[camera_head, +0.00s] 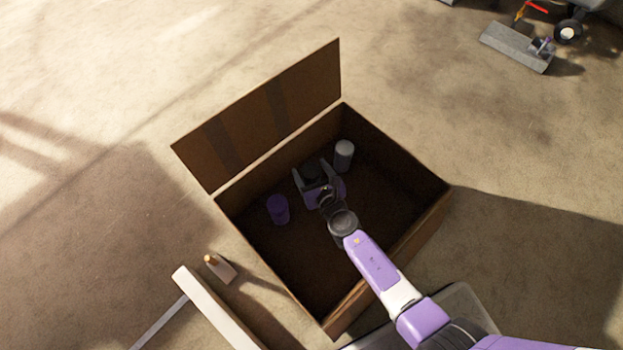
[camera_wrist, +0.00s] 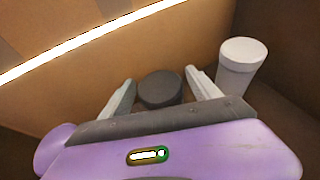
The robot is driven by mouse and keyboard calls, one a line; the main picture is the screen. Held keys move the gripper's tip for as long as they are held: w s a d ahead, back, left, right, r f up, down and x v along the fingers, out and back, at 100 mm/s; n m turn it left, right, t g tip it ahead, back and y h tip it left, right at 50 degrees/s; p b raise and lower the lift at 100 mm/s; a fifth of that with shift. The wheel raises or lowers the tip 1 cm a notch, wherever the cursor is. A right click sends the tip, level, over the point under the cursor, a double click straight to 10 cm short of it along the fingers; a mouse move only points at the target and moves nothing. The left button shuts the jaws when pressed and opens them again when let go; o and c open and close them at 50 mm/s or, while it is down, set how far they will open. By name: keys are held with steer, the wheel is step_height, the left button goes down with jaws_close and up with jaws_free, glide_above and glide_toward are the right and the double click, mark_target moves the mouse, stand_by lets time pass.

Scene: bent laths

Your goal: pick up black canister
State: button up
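The black canister (camera_wrist: 160,89) stands in the open brown box, near its back wall. In the head view the black canister (camera_head: 313,170) is partly hidden by my gripper. My gripper (camera_head: 312,168) is inside the box with its fingers spread. In the wrist view my gripper (camera_wrist: 158,90) has one finger on each side of the canister, with a gap showing at the left; contact at the right is hard to tell. The canister's lower part is hidden behind the gripper body.
The box (camera_head: 432,222) has a raised flap (camera_head: 255,115) at the back. A white canister (camera_head: 344,150) stands right of my gripper and also shows in the wrist view (camera_wrist: 241,65). A purple canister (camera_head: 278,208) stands to the left. The box walls surround the gripper.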

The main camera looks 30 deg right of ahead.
jaws_close()
steer(key=shift+r, duration=0.15)
